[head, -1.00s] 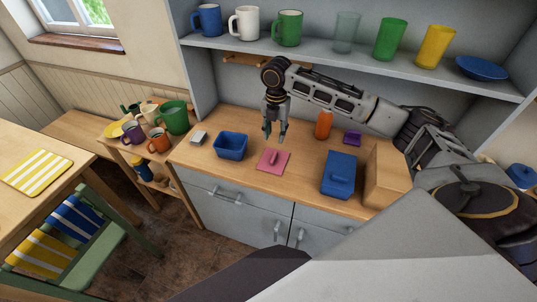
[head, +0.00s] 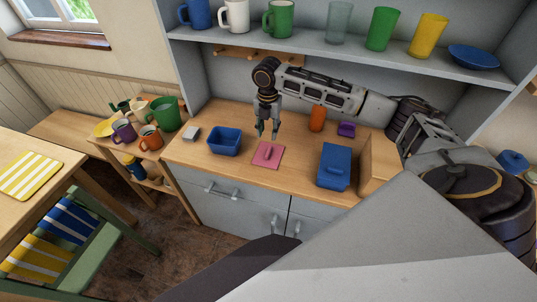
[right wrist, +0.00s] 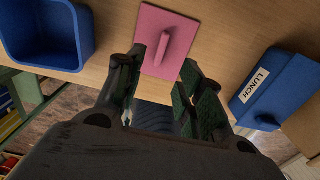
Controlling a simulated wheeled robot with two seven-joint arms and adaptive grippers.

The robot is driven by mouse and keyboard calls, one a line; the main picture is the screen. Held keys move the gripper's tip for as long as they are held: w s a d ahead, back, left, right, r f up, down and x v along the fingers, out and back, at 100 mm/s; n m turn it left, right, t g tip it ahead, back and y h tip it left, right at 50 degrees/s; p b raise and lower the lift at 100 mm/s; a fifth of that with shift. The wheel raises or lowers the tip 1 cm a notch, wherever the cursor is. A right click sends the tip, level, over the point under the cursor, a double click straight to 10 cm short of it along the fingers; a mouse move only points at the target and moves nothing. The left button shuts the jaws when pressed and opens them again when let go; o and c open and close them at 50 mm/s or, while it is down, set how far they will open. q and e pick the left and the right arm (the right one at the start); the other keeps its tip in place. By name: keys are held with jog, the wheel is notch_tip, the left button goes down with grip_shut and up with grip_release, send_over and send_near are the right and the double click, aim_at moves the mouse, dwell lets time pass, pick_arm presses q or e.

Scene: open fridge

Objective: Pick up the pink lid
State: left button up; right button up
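The pink lid (head: 267,158) lies flat on the wooden counter, a square plate with a raised bar handle on top. It also shows in the right wrist view (right wrist: 151,24), beyond the fingertips with its handle between their lines. My right gripper (head: 267,132) points down above the counter, just behind the lid in the head view. In the right wrist view its two fingers (right wrist: 162,70) are spread apart with nothing between them. The gripper appears apart from the lid. My left gripper is not in view.
A blue open box (head: 225,148) stands left of the lid. A blue lunch box (head: 334,180) stands to its right, labelled in the wrist view (right wrist: 257,84). An orange bottle (head: 317,118) and a purple item (head: 346,129) stand behind. A shelf (head: 330,50) with cups overhangs the counter.

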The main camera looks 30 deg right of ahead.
send_over(268, 151)
jog(key=shift+w+d+f, duration=0.1)
jog(key=shift+w+f, duration=0.05)
jog(key=shift+f, duration=2.5)
jog(key=shift+f, duration=0.1)
jog(key=shift+f+p, duration=0.65)
jog(key=shift+f, duration=1.85)
grip_shut()
